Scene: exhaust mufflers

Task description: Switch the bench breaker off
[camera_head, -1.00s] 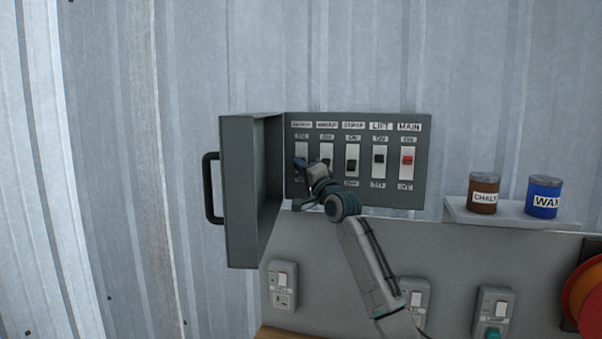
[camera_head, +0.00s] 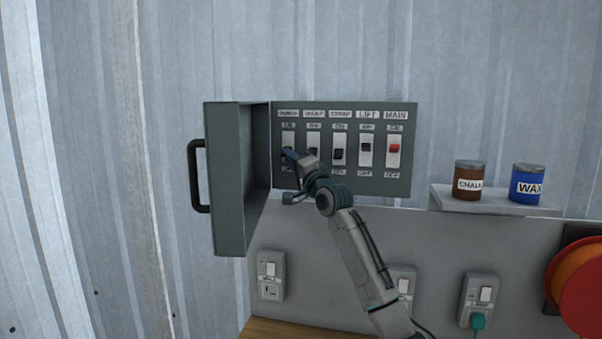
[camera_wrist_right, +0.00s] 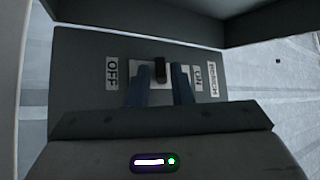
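The bench breaker (camera_head: 288,138) is the leftmost switch in the open grey breaker box (camera_head: 405,180). My right gripper (camera_head: 288,153) is in front of it and hides most of its lever in the head view. In the right wrist view, the black lever (camera_wrist_right: 160,69) stands between the two blue fingertips of my right gripper (camera_wrist_right: 161,80), which are apart with a little room beside it. The OFF label (camera_wrist_right: 112,72) is left of the lever there, and the ON label (camera_wrist_right: 198,78) and BENCH label (camera_wrist_right: 213,79) are right. My left gripper is not in view.
The box door (camera_head: 228,180) stands open at the left with a black handle (camera_head: 195,175). Other breakers sit close to the right, including the red MAIN lever (camera_head: 394,148). A shelf (camera_head: 500,204) holds a CHALK can (camera_head: 467,182) and a WAX can (camera_head: 527,185). Sockets are below.

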